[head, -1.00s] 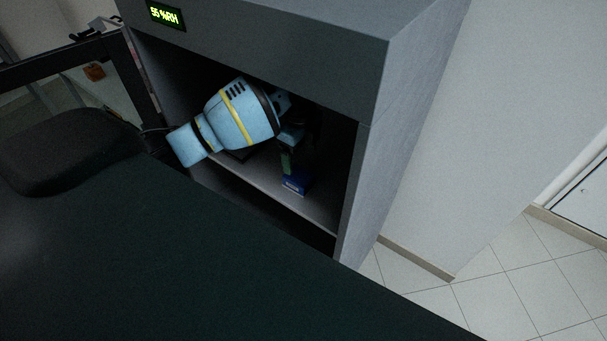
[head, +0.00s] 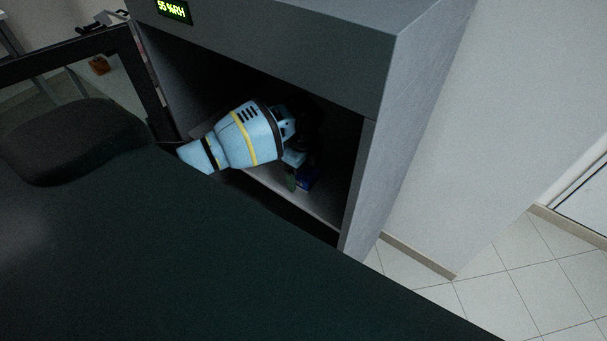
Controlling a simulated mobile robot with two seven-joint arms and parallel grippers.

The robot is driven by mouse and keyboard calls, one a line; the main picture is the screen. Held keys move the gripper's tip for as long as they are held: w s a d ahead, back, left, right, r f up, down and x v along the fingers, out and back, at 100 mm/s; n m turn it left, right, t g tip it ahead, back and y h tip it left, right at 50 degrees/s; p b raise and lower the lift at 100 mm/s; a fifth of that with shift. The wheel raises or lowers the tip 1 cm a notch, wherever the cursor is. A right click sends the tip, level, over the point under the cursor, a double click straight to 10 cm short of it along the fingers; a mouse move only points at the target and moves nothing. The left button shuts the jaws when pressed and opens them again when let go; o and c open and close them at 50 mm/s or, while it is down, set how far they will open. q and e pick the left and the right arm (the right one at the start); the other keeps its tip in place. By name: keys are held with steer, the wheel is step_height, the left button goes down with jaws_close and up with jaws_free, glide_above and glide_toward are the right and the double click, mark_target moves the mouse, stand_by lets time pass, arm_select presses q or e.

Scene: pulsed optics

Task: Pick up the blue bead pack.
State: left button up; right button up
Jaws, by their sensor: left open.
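The blue bead pack (head: 308,179) stands on the shelf inside the grey cabinet, towards the right side of its opening. My left arm reaches into the cabinet from the left. My left gripper (head: 298,182) is open and points down at the pack, with a green-tipped finger in front of the pack's left side. The finger hides part of the pack. I cannot tell whether the finger touches it. The other finger is hidden or too dark to make out. My right gripper is not in view.
The cabinet (head: 385,125) has a lit humidity display (head: 173,10) on its top panel. Its right wall stands close to the gripper. The framed glass door (head: 70,95) hangs open at the left. The shelf (head: 270,178) looks bare in front. Tiled floor is clear at the right.

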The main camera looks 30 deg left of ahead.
mark_target(304, 170)
arm_select(q)
steer(key=shift+c, duration=0.4)
steer(key=shift+r, duration=0.1)
steer(key=c, duration=1)
steer(key=shift+c, duration=0.2)
steer(key=shift+r, duration=0.1)
